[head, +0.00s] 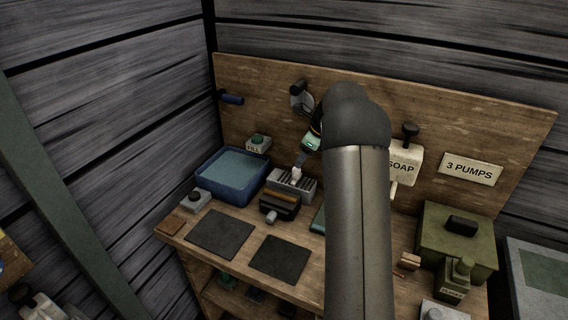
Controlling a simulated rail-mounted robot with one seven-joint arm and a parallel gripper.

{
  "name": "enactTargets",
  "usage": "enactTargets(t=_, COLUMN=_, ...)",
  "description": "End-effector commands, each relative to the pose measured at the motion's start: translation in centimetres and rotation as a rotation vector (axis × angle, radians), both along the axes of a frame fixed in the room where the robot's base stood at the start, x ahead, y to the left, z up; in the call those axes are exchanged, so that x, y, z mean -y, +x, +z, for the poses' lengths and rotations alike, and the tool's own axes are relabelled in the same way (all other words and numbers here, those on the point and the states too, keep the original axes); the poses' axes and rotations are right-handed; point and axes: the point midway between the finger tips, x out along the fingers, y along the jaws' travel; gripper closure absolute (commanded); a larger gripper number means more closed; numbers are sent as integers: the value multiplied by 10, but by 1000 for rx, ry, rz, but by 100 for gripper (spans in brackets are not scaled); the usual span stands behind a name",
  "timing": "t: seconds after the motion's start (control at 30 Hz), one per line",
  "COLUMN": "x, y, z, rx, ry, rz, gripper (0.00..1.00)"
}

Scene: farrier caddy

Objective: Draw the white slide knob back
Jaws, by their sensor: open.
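A small block device (292,184) stands on the bench, with a grey slotted rear part and a black front part with an orange-brown band. A pale, whitish knob (271,216) sticks out at its front. My gripper (299,166) is above the rear of this device, pointing down, behind and to the right of the knob and apart from it. It is open. A small whitish piece shows at its tip, and I cannot tell whether that is a fingertip or part of the device. My arm hides the bench to the right of the device.
A blue water basin (206,186) stands left of the device, with a small grey button box (195,201) before it. Two dark mats (220,233) lie in front. A soap dispenser (406,158), a "3 PUMPS" sign (471,169) and a green box (445,244) are at right.

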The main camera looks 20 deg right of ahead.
Motion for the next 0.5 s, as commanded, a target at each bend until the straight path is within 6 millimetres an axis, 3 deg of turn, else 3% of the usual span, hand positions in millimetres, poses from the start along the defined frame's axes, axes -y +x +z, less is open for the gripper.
enactTargets(t=0.5, x=-17, y=19, z=-63, rx=-2, ry=-1, rz=1, gripper=51)
